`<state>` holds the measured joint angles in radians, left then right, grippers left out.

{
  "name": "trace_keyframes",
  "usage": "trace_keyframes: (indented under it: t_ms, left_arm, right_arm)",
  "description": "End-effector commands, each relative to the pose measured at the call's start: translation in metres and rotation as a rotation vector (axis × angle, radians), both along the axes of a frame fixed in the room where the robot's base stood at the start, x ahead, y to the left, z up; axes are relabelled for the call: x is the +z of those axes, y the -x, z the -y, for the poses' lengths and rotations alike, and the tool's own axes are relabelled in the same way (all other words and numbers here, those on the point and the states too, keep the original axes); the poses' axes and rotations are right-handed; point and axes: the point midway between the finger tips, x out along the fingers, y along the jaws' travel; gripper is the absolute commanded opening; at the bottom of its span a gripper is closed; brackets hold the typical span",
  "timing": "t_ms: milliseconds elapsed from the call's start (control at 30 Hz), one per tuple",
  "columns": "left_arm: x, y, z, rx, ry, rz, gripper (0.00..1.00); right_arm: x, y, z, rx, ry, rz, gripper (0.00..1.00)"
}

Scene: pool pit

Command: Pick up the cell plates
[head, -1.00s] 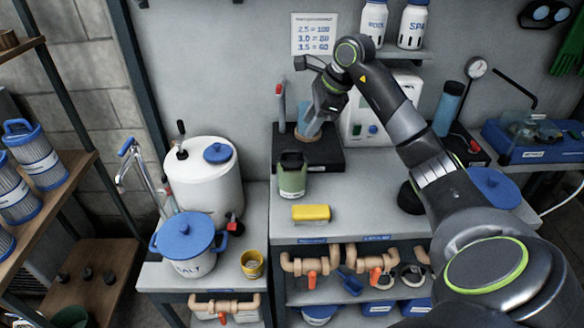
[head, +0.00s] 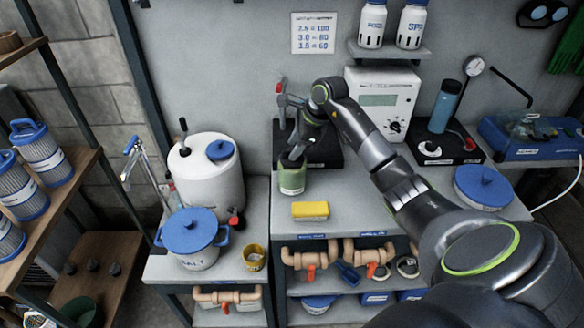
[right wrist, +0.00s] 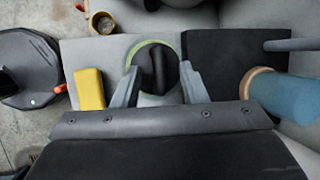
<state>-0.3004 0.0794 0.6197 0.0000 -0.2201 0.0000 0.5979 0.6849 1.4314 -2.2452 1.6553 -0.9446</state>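A green jar (head: 292,180) stands on the grey bench behind a yellow sponge. In the right wrist view its round green rim (right wrist: 142,48) encloses a dark upright piece (right wrist: 157,68), which may be the cell plates; I cannot tell for sure. My right gripper (head: 292,156) is just over the jar's mouth, and its two fingers in the wrist view (right wrist: 160,88) are spread apart on either side of the dark piece, with no clear grip on it. Its arm hides part of the black stand. My left gripper is not in view.
A yellow sponge (head: 310,210) lies in front of the jar. A black stand (head: 325,155) is behind it, with a blue cylinder (right wrist: 287,105) close on the right in the wrist view. A white tank (head: 207,180) and a blue-lidded pot (head: 192,240) stand left.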

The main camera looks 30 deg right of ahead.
Motion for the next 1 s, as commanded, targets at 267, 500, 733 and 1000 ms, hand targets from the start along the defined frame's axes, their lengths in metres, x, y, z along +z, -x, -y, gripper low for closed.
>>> trace_keyframes:
  t_ms: [267,500,733,1000]
  left_arm:
    - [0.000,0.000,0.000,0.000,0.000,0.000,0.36]
    - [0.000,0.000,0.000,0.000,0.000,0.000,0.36]
    - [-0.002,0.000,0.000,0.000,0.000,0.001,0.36]
    - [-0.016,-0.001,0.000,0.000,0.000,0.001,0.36]
  right_arm:
    - [0.000,0.000,0.000,0.000,0.000,0.000,0.11]
    - [0.001,0.000,0.000,0.000,0.000,0.001,0.00]
    - [0.004,-0.001,0.000,0.000,0.001,0.003,0.00]
    - [0.035,-0.001,0.001,0.000,0.003,0.007,0.00]
